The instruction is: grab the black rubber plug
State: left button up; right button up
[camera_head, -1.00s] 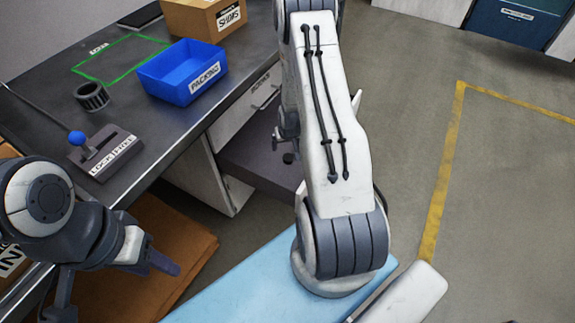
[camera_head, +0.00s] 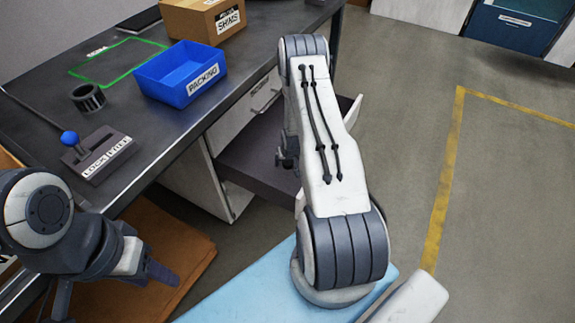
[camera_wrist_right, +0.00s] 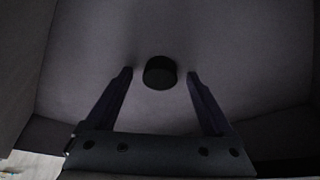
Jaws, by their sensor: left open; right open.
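The black rubber plug (camera_wrist_right: 160,73) is a short, dark, round piece on the grey floor of the open drawer (camera_head: 243,165). My right gripper (camera_wrist_right: 159,75) is open, with one finger to each side of the plug in the right wrist view and a gap on both sides. In the head view my right gripper (camera_head: 287,157) is over the drawer, mostly hidden behind my right arm, and the plug cannot be seen there. My left gripper (camera_head: 158,272) is open at the lower left, beside the workbench, away from the drawer.
The drawer walls (camera_wrist_right: 30,75) rise close around my right gripper. On the workbench (camera_head: 150,125) are a blue PACKING bin (camera_head: 165,90), a dark ribbed ring (camera_head: 88,98), a lever box (camera_head: 98,155) and a SHIMS carton (camera_head: 190,20). A brown carton (camera_head: 185,235) is below my left arm.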

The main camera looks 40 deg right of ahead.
grip_shut()
